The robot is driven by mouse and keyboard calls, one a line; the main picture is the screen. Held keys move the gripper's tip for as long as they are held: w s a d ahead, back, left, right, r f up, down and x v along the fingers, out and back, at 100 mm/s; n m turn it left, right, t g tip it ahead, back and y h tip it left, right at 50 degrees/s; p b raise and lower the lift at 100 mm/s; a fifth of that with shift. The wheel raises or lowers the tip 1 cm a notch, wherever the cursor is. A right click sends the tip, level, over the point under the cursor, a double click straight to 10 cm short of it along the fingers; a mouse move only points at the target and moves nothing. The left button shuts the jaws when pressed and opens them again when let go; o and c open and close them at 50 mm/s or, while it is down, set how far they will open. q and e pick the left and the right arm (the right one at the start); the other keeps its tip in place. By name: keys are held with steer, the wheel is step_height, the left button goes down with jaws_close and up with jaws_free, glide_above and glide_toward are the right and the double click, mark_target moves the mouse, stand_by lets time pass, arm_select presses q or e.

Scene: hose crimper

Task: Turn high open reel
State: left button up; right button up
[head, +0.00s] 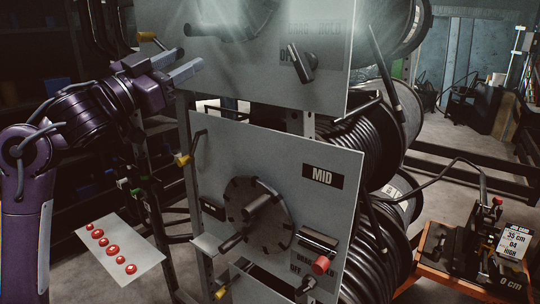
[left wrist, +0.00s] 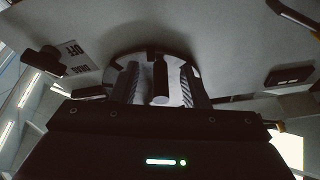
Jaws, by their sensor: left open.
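The high reel's grey panel (head: 325,75) fills the top of the head view, with its dark crank disc (head: 240,12) partly cut off by the frame. A dark crank handle (head: 205,29) sticks out to the left from it. My left gripper (head: 190,59) is open below and left of this handle, its fingers pointing up and right. In the left wrist view, the disc (left wrist: 150,56) lies ahead and a dark cylindrical handle (left wrist: 160,85) appears between the two open fingers (left wrist: 160,78). I cannot tell if they touch it. My right gripper is not in view.
The MID panel (head: 265,145) with its own crank (head: 260,207) stands below. Black hose reels (head: 365,140) sit behind the panels. A plate with several red buttons (head: 120,250) is lower left. An orange bench with a crimper (head: 470,245) is lower right. A yellow-tipped lever (head: 147,37) is near my left gripper.

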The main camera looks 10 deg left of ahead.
mark_target(207, 26)
arm_select(q)
steer(key=r, duration=0.1)
steer(key=s+r+h, duration=0.1)
steer(key=r+m, duration=0.1)
steer(key=shift+s+a+r+g, duration=0.2)
steer(key=shift+s+g, duration=0.1)
steer(key=shift+s, duration=0.05)
steer(key=shift+w+d+r+p, duration=0.1)
steer(key=shift+w+r+p, duration=0.05)
steer(key=shift+r+p, duration=0.15)
steer(key=p+x, duration=0.3)
steer(key=x, duration=0.3)
steer(key=shift+w+d, duration=0.1)
steer(key=shift+d, duration=0.05)
steer(key=shift+w+d+r, duration=0.1)
steer(key=shift+w+d, duration=0.2)
steer(key=shift+w, duration=0.1)
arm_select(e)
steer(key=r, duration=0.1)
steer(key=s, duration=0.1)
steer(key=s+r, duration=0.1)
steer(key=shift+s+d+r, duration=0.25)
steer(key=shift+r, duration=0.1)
arm_select(q)
jaws_close()
